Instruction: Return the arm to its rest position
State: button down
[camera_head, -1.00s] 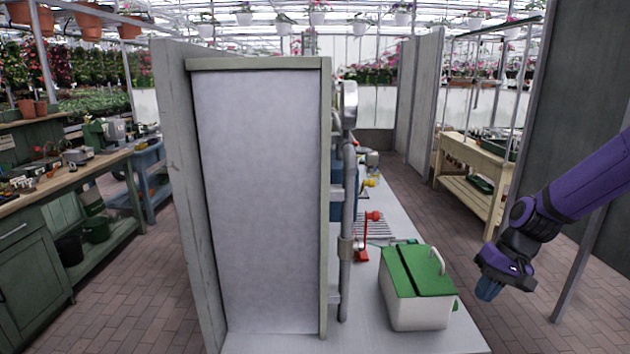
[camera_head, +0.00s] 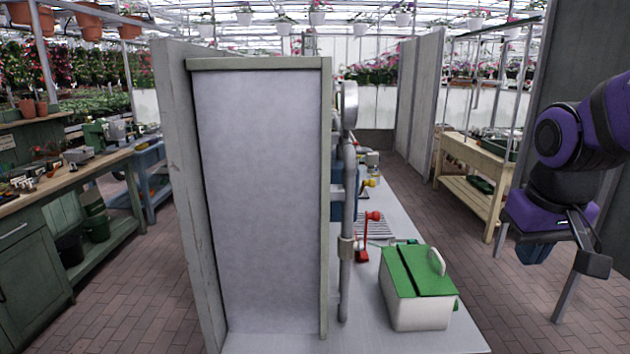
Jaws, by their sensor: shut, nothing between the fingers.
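My purple and black arm reaches in from the right edge of the head view. My gripper (camera_head: 535,252) hangs at its end, pointing down, over the brick floor to the right of the white table (camera_head: 362,330). It is shut with nothing seen in it, and it touches nothing that I can see. Its fingertips are small and partly hidden by the wrist housing.
A white box with a green lid (camera_head: 418,288) stands on the table, left of my gripper. A red-handled valve (camera_head: 368,236) and grey pipe stand behind it. A wooden bench (camera_head: 470,175) and a tall grey panel (camera_head: 560,75) are behind my arm. Open floor lies around.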

jog(key=s+r+t+y, duration=0.1)
jog(key=s+r+t, duration=0.1)
jog(key=s+r, duration=0.3)
jog(key=s, duration=0.4)
jog(key=shift+a+r+t, duration=0.15)
jog(key=shift+a+t, duration=0.1)
jog(key=shift+t, duration=0.15)
dwell(0.5)
